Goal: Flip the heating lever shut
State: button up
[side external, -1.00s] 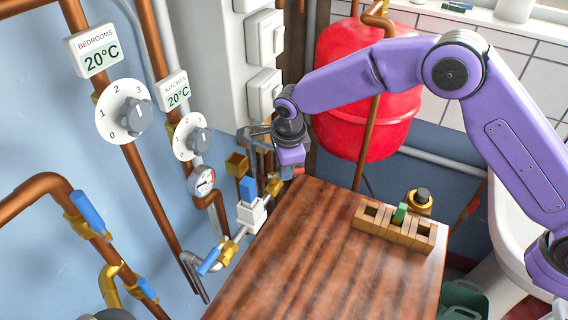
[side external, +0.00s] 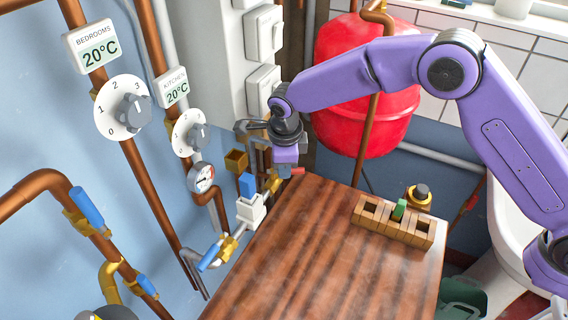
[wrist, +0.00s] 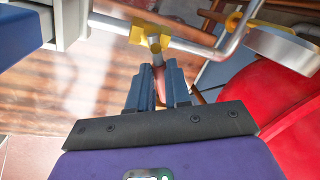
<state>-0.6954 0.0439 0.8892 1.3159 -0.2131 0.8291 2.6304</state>
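In the wrist view, the two dark blue fingers of my gripper (wrist: 159,82) stand on either side of a reddish lever (wrist: 159,90) below a brass valve fitting (wrist: 152,38) on a grey pipe. The lever fills most of the narrow gap; I cannot tell whether the fingers press on it. In the side view, my gripper (side external: 284,156) points down by the wall pipes beyond the wooden top's far left corner. Its fingers are mostly hidden there. A small red piece (side external: 298,171) shows just right of it. I cannot tell for certain which lever is the heating one.
Blue-handled valves (side external: 88,207) sit on the copper pipes at left. A white valve body with a blue top (side external: 248,187) is close to my gripper. A red tank (side external: 365,90) stands behind. A wooden block rack (side external: 393,222) rests on the brown wooden top (side external: 310,260).

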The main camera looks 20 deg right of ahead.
jog(key=o, duration=0.3)
jog(key=shift+o, duration=0.2)
jog(key=shift+r, duration=0.1)
jog(key=s+r, duration=0.3)
jog(key=r, duration=1.4)
jog(key=shift+s+a, duration=0.15)
jog(key=shift+a, duration=0.25)
